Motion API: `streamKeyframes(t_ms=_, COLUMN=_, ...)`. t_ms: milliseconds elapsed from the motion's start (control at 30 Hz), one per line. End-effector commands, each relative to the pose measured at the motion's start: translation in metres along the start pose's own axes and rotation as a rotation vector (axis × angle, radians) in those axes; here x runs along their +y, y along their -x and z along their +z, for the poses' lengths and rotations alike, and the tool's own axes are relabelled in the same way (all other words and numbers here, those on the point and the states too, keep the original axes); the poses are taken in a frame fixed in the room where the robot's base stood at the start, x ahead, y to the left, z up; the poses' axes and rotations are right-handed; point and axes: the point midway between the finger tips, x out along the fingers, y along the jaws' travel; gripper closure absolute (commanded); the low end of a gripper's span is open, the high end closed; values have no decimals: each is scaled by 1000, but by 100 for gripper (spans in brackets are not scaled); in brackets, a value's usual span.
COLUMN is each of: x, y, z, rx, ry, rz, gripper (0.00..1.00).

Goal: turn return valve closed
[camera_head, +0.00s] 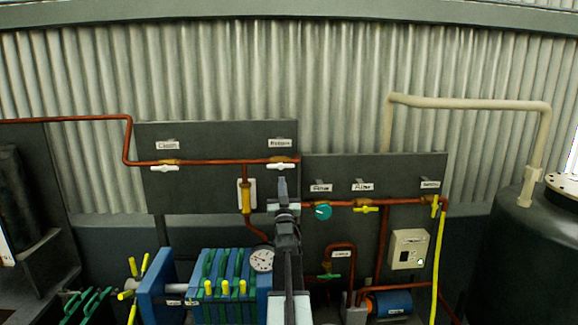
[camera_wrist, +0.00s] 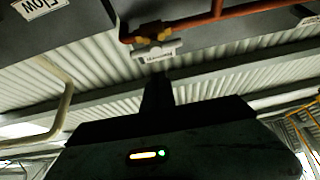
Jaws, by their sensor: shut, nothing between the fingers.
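The return valve, with a white lever (camera_head: 281,166), sits on the copper pipe at the upper right of the left grey panel, under a small white label (camera_head: 281,142). Its lever lies roughly level, along the pipe. In the wrist view a brass valve with a white lettered lever (camera_wrist: 160,50) is just beyond my fingers. My gripper (camera_head: 282,184) is shut and empty, pointing up just below the return valve lever. In the wrist view my gripper (camera_wrist: 157,78) is a dark narrow shape below that lever. I cannot tell whether it touches.
Another white-levered valve (camera_head: 165,167) is at the left on the same pipe. A teal knob (camera_head: 323,212) and a yellow lever (camera_head: 366,209) are close at the right. A blue-green filter press (camera_head: 215,285) with a gauge (camera_head: 262,260) stands below. A dark tank (camera_head: 520,250) is far right.

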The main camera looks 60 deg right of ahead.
Motion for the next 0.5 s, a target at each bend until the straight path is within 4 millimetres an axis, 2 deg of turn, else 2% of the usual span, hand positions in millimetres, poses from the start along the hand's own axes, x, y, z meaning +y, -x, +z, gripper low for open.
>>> streamKeyframes(t_ms=33, x=17, y=-3, z=-10, rx=42, ry=11, rz=13, gripper=100)
streamKeyframes(t_ms=100, x=29, y=-3, z=-18, rx=77, ry=18, rz=21, gripper=100)
streamKeyframes(t_ms=333, x=31, y=-7, z=-22, rx=88, ry=19, rz=22, gripper=100)
streamKeyframes(t_ms=500, x=31, y=-28, z=-25, rx=87, ry=19, rz=22, gripper=100)
